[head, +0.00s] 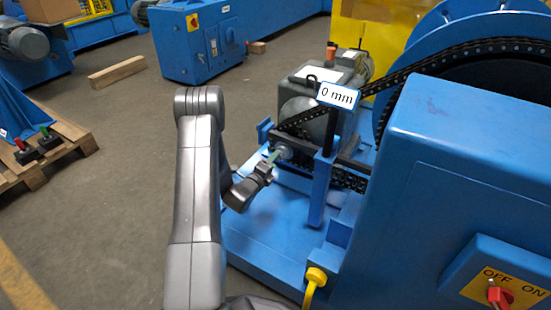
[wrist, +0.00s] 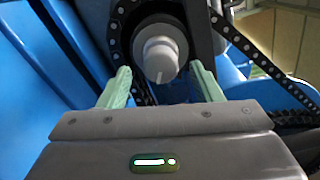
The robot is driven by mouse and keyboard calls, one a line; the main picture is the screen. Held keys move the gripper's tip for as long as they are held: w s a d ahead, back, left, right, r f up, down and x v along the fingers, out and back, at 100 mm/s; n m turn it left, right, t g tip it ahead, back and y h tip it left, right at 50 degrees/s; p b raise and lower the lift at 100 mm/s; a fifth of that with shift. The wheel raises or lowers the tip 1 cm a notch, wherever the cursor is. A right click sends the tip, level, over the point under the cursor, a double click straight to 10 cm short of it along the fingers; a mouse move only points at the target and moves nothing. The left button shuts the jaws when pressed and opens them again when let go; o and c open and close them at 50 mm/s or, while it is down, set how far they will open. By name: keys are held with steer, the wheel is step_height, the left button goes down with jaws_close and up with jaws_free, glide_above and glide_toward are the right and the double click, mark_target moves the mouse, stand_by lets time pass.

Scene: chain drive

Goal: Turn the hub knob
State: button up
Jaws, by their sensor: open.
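The hub knob (wrist: 160,55) is a pale grey stepped cylinder with a light mark on its lower face, at the top middle of the wrist view. It shows small in the head view (head: 283,151), at the front of the small sprocket. My gripper (wrist: 159,67) is open, its two green fingers apart on the left and right of the knob. Gaps show between fingers and knob; I cannot tell how far the tips reach along it. In the head view my gripper (head: 270,160) points at the knob from the left.
The black chain (head: 455,50) runs from the small sprocket to the large wheel. A "0 mm" label (head: 338,95) stands on a blue post (head: 321,185) right of the knob. A blue housing (head: 450,170) with a red OFF/ON switch (head: 499,297) fills the right.

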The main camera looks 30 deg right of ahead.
steer(key=p+v, duration=0.2)
steer(key=v, duration=0.9)
steer(key=b+x, duration=0.3)
steer(key=x, duration=1)
steer(key=shift+w+d, duration=0.2)
steer(key=shift+d, duration=0.15)
steer(key=shift+a, duration=0.1)
